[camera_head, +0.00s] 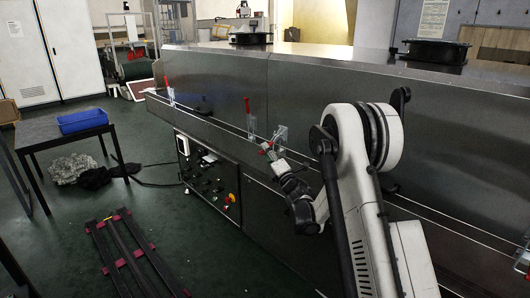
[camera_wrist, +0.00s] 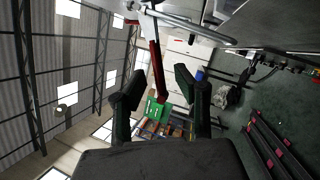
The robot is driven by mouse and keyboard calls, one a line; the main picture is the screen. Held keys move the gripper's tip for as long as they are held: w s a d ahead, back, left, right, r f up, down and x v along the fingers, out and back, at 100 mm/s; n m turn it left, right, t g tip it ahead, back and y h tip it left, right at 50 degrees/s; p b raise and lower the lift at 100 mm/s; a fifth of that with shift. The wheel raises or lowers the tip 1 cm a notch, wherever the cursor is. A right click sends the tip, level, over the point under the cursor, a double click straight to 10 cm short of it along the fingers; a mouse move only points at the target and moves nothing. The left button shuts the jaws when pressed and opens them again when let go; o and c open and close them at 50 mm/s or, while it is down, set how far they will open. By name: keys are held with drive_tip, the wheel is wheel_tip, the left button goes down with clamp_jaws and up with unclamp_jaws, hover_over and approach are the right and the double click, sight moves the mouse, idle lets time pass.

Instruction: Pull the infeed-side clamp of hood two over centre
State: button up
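A toggle clamp (camera_head: 281,133) with a pale bracket and a red handle is on the dryer's front, just right of the seam between two hood panels. In the head view my gripper (camera_head: 269,152) is right at this clamp, and the arm covers part of the area. In the wrist view the red handle (camera_wrist: 156,65) lies between and beyond the two dark fingers of my gripper (camera_wrist: 157,80). The fingers are apart, with clear gaps beside the handle. Whether either finger touches it I cannot tell. Two other red-handled clamps stand upright to the left, one nearer (camera_head: 247,106), one farther (camera_head: 170,93).
The steel dryer (camera_head: 215,85) runs along the back, with a ledge below the clamps. A control panel (camera_head: 207,175) is under it. A table with a blue bin (camera_head: 83,121) stands left. A dark rack with red blocks (camera_head: 130,255) lies on the otherwise mostly clear floor.

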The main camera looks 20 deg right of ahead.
drive_tip(key=shift+x, duration=0.75)
drive_tip(key=shift+c, duration=0.3)
clamp_jaws()
